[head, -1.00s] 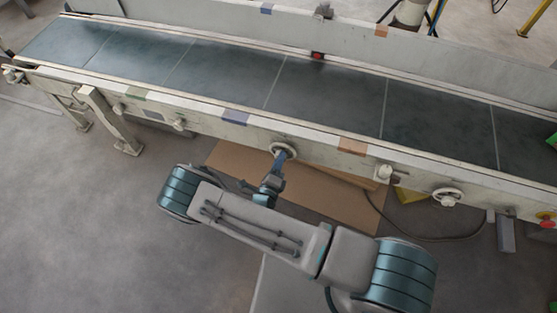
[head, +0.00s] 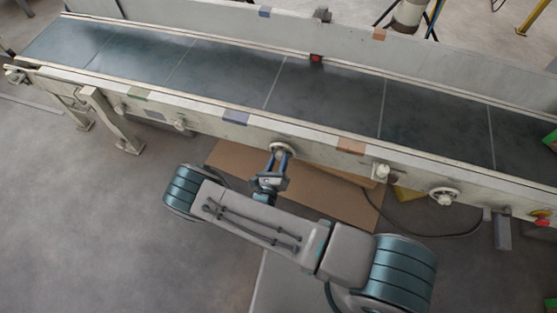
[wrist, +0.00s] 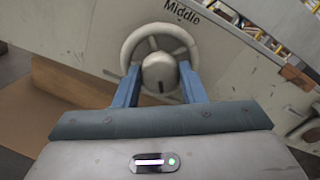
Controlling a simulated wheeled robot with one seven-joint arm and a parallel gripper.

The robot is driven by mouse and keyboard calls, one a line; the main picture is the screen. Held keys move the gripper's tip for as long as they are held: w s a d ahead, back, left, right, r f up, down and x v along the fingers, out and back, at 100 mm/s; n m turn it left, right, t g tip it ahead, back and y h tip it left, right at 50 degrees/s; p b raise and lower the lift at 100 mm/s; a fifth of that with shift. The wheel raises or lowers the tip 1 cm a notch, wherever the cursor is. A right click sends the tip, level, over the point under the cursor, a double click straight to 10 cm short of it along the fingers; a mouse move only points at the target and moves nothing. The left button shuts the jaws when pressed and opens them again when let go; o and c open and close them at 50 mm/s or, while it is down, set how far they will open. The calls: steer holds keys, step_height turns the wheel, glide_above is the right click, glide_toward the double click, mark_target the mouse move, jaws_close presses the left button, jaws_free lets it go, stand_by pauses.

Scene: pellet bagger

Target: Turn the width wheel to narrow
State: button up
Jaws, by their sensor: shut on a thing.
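A pale round handwheel (head: 290,146) is on the near side of the conveyor frame, close to the middle. In the wrist view the wheel (wrist: 126,50) has spokes and a rounded hub with a dark slot pointing down. The word "Middle" is printed on the panel just above it. My gripper (head: 279,155) reaches the wheel from the front. In the wrist view its two blue fingers (wrist: 159,72) are on either side of the hub, shut on it. The fingertips' contact is partly hidden by the hub and rim.
A second handwheel (head: 445,196) and a pale knob (head: 381,172) are farther right on the frame. A red button (head: 541,213) is at the far right. A cardboard sheet (head: 325,190) lies on the floor below, beside a dark cable. The floor at left is clear.

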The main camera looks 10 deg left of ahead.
stand_by(0.3)
steer(key=o, duration=1)
steer(key=s+a+p, duration=0.1)
steer(key=s, duration=1.3)
steer(key=shift+w, duration=0.1)
